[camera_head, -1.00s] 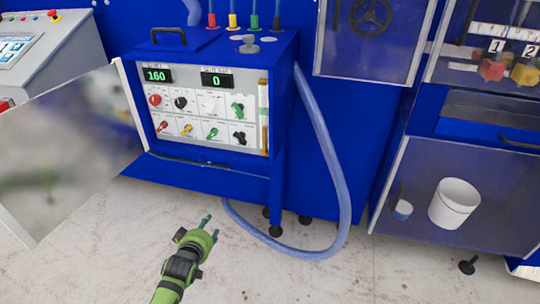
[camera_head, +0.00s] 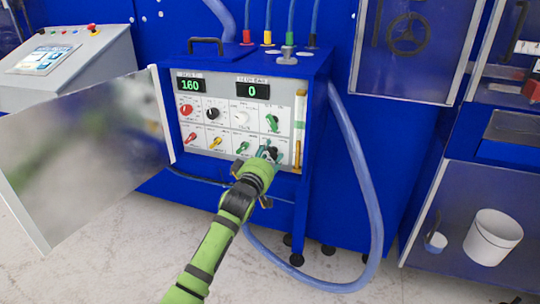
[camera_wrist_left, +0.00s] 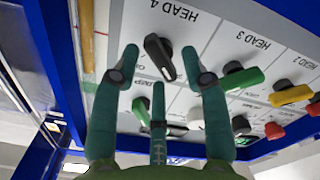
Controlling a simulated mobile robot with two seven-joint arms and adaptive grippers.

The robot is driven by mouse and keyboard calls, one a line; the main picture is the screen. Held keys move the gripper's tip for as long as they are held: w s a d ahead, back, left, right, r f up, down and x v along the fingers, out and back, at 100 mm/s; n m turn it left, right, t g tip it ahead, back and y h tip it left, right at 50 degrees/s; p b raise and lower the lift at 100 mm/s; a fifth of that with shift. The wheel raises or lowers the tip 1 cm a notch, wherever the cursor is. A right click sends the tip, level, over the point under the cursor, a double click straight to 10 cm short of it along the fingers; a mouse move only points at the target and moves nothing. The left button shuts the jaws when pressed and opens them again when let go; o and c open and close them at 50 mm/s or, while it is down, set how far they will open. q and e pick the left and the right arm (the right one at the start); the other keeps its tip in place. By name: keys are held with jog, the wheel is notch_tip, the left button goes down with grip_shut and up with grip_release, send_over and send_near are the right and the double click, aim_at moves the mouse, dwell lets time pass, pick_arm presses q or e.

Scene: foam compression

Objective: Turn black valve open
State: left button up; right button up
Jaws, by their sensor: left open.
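The black valve (camera_wrist_left: 158,58) is a lever knob on the white panel under the label "HEAD 4", seen upside down in the left wrist view. Its lever slants there. In the head view it is at the lower right of the panel, partly hidden by my gripper. My left gripper (camera_head: 266,157) is at the panel in front of it. In the left wrist view my open left gripper (camera_wrist_left: 160,60) has green fingers on both sides of the valve and a third below it. I cannot tell whether any finger touches it. My right gripper is out of view.
A green valve (camera_wrist_left: 243,79) is beside the black one, with yellow (camera_wrist_left: 290,95) and red ones further along. An open door (camera_head: 90,150) stands left of the panel. A glass tube (camera_head: 299,130) edges the panel's right side. A blue hose (camera_head: 365,180) loops at the right.

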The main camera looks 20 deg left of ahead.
pick_arm(q)
jog(key=shift+w, duration=0.25)
grip_shut()
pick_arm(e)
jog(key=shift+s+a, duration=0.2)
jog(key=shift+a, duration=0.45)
